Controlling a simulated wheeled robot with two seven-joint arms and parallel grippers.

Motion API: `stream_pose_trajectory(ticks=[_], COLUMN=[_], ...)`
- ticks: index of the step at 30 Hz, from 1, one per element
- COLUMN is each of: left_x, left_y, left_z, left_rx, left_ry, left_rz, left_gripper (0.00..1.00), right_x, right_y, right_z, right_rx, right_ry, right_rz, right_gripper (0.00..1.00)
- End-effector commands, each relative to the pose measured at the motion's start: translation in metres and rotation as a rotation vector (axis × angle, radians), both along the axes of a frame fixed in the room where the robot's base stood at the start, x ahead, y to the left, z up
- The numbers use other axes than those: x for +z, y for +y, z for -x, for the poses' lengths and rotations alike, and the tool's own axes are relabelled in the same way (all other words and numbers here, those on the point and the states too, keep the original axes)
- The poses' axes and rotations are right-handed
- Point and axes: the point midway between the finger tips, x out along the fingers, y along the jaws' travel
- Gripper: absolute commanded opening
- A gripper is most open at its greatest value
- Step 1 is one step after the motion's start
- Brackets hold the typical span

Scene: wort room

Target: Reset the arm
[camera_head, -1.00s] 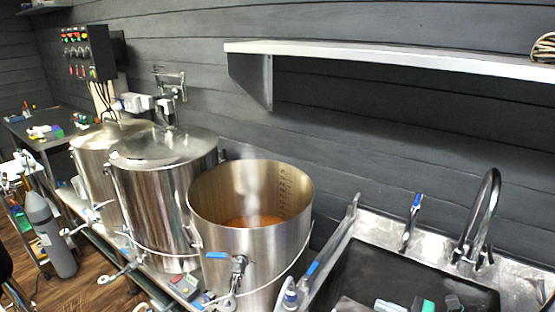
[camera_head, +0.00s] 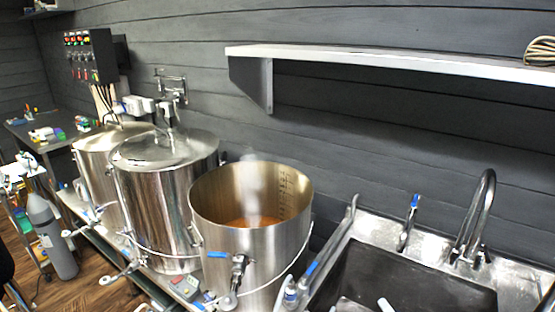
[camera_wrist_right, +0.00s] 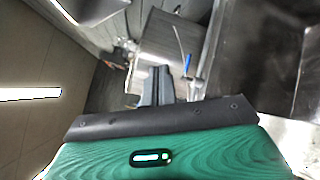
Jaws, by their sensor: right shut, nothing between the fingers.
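My right gripper (camera_wrist_right: 157,84) shows in the right wrist view, with dark fingers shut together and nothing between them. Its green housing (camera_wrist_right: 165,158) fills the bottom of that view. In the head view only small light pieces, seemingly of my right arm (camera_head: 384,304), show at the bottom edge in front of the dark sink basin. The gripper's fingers cannot be made out there. My left arm and gripper are not in view.
An open steel pot (camera_head: 255,255) with orange-brown liquid and steam stands left of the sink (camera_head: 415,285). A lidded kettle (camera_head: 160,200) and another vessel stand further left. A curved tap (camera_head: 480,215) rises behind the sink. A metal shelf (camera_head: 400,64) hangs above.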

Motion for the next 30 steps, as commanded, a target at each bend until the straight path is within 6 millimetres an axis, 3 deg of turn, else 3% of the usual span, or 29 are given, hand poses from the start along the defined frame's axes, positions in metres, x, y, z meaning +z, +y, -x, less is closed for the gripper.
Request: stream_pose_trajectory(ticks=[8,15,21,30], left_x=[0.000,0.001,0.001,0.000], left_y=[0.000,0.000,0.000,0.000], left_z=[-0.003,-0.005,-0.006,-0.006], left_rx=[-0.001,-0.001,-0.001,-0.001], left_ry=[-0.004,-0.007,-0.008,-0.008], left_rz=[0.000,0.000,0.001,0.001], left_gripper=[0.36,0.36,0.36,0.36], right_x=[-0.038,-0.075,-0.088,-0.089], right_y=[-0.012,-0.003,0.013,0.034], right_z=[0.053,0.131,0.192,0.259], right_rx=[-0.386,-0.751,-1.008,-1.292], right_ry=[0.412,0.754,0.954,1.138], right_rz=[-0.620,-1.099,-1.342,-1.527], right_gripper=[0.00,0.00,0.00,0.00])
